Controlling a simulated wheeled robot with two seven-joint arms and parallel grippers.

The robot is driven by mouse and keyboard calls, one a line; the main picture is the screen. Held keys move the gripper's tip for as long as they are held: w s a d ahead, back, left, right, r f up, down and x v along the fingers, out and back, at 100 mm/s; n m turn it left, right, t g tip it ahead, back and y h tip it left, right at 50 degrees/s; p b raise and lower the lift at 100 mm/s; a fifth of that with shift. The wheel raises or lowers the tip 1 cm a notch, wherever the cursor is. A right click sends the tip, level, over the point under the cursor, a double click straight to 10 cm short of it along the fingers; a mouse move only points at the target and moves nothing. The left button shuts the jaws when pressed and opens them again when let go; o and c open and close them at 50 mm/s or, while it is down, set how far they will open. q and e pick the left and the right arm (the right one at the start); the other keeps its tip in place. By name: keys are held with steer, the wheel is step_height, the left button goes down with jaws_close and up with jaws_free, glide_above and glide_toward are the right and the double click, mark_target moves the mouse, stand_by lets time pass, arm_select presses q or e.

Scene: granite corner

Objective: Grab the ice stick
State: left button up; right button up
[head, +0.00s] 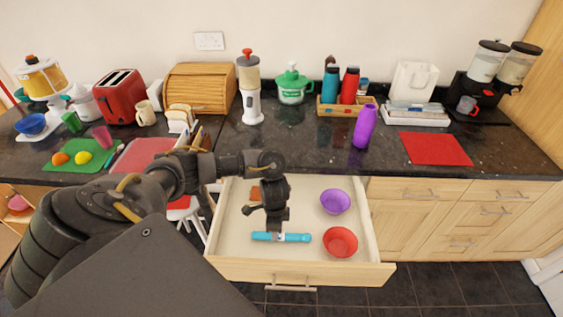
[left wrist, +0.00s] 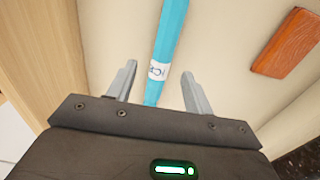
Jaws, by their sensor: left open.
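The ice stick (head: 296,238) is a blue stick with a white label, lying in the open drawer (head: 235,263) near its front. My left gripper (head: 275,228) is above it, pointing down into the drawer. In the left wrist view the ice stick (left wrist: 166,52) runs up and down the picture, its label reading "ICE" in part. Its near end lies between the two open fingers of the left gripper (left wrist: 156,92), with space on both sides. I cannot tell the height left between fingers and stick. My right gripper does not show.
A purple bowl (head: 335,201) and a red bowl (head: 340,242) sit in the drawer to the right of the ice stick. A brown wooden block (left wrist: 287,43) lies in the drawer, partly hidden in the head view. The drawer walls surround the gripper.

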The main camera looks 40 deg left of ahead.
mark_target(281, 236)
arm_select(q)
steer(key=f, duration=0.5)
steer(key=shift+w+b, duration=0.25)
steer(key=shift+b, duration=0.15)
steer(key=c, duration=1.1)
